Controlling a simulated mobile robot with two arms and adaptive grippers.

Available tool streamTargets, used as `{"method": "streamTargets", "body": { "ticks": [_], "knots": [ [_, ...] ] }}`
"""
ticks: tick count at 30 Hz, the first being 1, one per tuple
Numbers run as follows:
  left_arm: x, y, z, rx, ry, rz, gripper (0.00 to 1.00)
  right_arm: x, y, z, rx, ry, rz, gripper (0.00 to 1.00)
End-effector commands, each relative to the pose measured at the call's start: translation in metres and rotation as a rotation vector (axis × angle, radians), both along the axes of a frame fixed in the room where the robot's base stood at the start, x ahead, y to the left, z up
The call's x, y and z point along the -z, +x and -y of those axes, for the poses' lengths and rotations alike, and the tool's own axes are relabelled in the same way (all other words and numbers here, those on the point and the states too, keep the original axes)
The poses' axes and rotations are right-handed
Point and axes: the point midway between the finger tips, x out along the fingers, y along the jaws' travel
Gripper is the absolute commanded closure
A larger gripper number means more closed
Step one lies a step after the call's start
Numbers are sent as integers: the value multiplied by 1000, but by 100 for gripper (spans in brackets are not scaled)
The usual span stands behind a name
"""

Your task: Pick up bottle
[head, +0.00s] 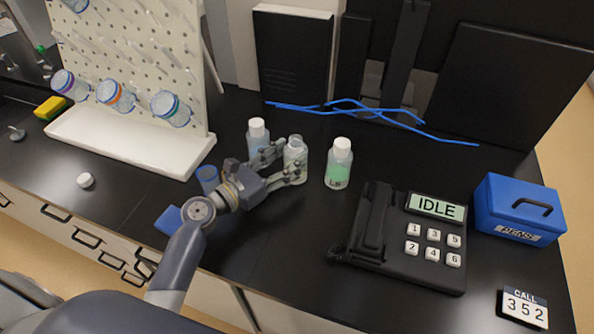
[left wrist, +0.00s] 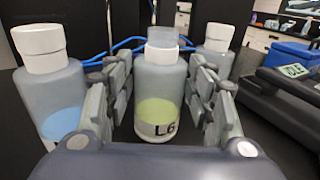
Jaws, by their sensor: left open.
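My left gripper (head: 289,161) is open, with one finger on each side of the middle bottle (head: 295,152). In the left wrist view this bottle (left wrist: 160,95) sits between the fingers, holds yellow-green liquid and has a label reading L6. I cannot tell whether a finger touches it. The left bottle (head: 257,136) holds blue liquid and stands close by the far finger. The right bottle (head: 339,165) holds green liquid and stands apart from the gripper. My right gripper is not in view.
A black phone (head: 405,238) reading IDLE and a blue box (head: 518,208) stand to the right. Blue cables (head: 370,108) lie behind the bottles. A white pegboard rack (head: 130,145) with bottles stands at left. A blue cup (head: 207,178) is beside my arm.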

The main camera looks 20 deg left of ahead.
Motion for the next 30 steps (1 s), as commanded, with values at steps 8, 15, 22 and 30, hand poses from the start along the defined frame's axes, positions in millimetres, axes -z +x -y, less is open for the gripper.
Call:
{"method": "streamTargets", "body": {
  "ticks": [8, 15, 22, 30],
  "knots": [
    [34, 7, 4, 0, -1, 3, 50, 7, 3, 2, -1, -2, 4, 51],
    [32, 24, 14, 1, -1, 3, 50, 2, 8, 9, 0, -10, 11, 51],
    [34, 56, 31, 0, -1, 2, 50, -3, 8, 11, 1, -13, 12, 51],
    [35, 66, 37, 0, 2, 1, 50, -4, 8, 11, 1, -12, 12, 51]
  ]
}}
